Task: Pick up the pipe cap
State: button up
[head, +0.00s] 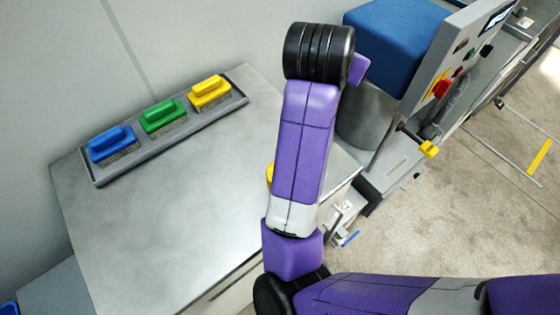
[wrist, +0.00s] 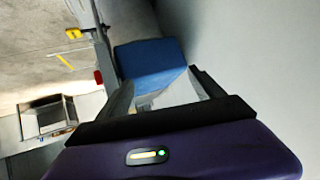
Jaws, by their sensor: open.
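No pipe cap can be made out for certain in either view. A small yellow piece (head: 270,172) peeks out from behind my arm at the table's right side in the head view; most of it is hidden, so I cannot tell what it is. My gripper (wrist: 160,80) is open in the wrist view, its fingers apart with nothing held between them. It points toward the blue block-shaped part of the machine (wrist: 148,62). In the head view my arm hides the gripper's fingers.
A grey metal table (head: 190,190) holds a tray (head: 97,183) with a blue brush (head: 112,143), green brush (head: 162,116) and yellow brush (head: 210,92). The machine with its control panel (head: 455,60) and blue top (head: 395,35) stands at the right. Floor (head: 470,220) is open beside it.

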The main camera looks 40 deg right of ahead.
jog(key=s+a+f+m+g+y, duration=0.1)
jog(key=s+a+f+y, duration=0.1)
jog(key=a, duration=0.4)
jog(key=s+a+f+m+g+y, duration=0.1)
jog(key=s+a+f+g+y, duration=0.1)
jog(key=a+y, duration=0.2)
jog(key=s+a+f+m+g+y+p, duration=0.1)
jog(key=s+a+f+g+y, duration=0.1)
jog(key=a, duration=0.8)
jog(key=shift+s+a+f+y, duration=0.1)
jog(key=shift+s+a+y, duration=0.15)
jog(key=shift+y, duration=0.55)
jog(key=shift+a+f, duration=0.15)
jog(key=shift+f, duration=0.15)
jog(key=f, duration=0.4)
jog(key=a+f, duration=0.1)
jog(key=f, duration=0.2)
jog(key=shift+s+p, duration=0.35)
jog(key=shift+s, duration=0.05)
jog(key=c, duration=1.5)
jog(key=shift+o, duration=0.2)
notch_tip(320, 180, up, 20)
jog(key=p, duration=0.1)
